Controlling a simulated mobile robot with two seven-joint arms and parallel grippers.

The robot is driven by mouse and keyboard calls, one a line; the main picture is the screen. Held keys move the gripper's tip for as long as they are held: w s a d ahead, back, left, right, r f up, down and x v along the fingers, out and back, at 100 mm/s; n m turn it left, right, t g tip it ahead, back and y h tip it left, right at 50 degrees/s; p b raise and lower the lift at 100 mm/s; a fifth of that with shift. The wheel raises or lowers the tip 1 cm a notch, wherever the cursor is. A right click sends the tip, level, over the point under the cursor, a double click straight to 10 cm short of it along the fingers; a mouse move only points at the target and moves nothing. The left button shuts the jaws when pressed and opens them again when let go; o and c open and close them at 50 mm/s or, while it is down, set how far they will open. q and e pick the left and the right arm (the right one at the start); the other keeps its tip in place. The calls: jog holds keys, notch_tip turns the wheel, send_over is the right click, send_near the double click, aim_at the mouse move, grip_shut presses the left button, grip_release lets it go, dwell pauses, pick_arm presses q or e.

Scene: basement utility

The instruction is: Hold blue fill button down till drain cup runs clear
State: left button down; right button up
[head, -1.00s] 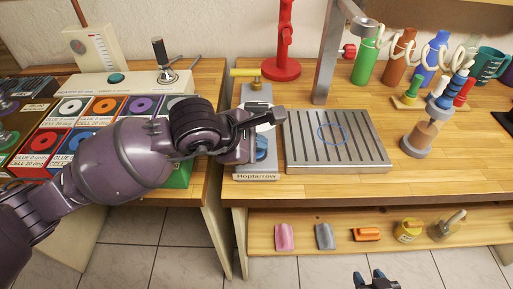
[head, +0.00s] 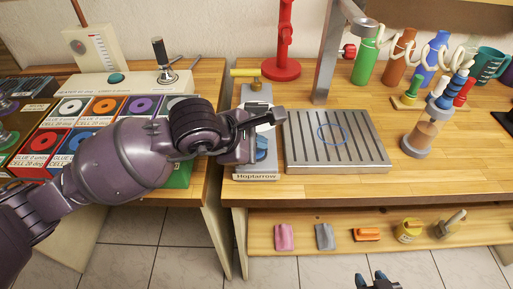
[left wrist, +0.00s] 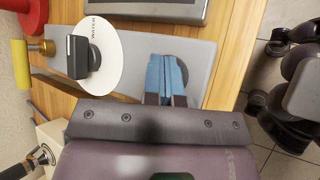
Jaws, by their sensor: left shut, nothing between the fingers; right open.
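The small grey unit labelled Hoptarrow (head: 256,177) stands at the bench's left end. A clear cup (head: 424,134) with brownish contents and grey ends stands on the right of the bench, apparently the drain cup. My right gripper (head: 376,281) is open and empty at the bottom edge.
A slotted metal tray (head: 372,160) lies right of the unit. Bottles and coiled hoses stand at the back right. Small items lie on the lower shelf (head: 345,238).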

jog(key=shift+w+a+r, duration=0.2)
jog(key=shift+w+a, duration=0.05)
jog(key=shift+w, duration=0.2)
jog(key=shift+s+d, duration=0.1)
jog(key=shift+d, duration=0.1)
dwell(0.4)
jog(key=shift+s+f, duration=0.1)
jog(key=shift+s+f, duration=0.1)
jog(key=shift+s, duration=0.15)
jog(key=shift+w+a+r, duration=0.2)
jog(key=shift+w, duration=0.25)
jog(key=shift+s+d, duration=0.1)
jog(key=shift+d, duration=0.05)
dwell(0.4)
jog(key=shift+s+d+f, duration=0.1)
jog(key=shift+s+f, duration=0.1)
jog(key=shift+s, duration=0.15)
jog(key=shift+w+a+r, duration=0.15)
jog(key=shift+w+a, duration=0.1)
jog(key=shift+w, duration=0.05)
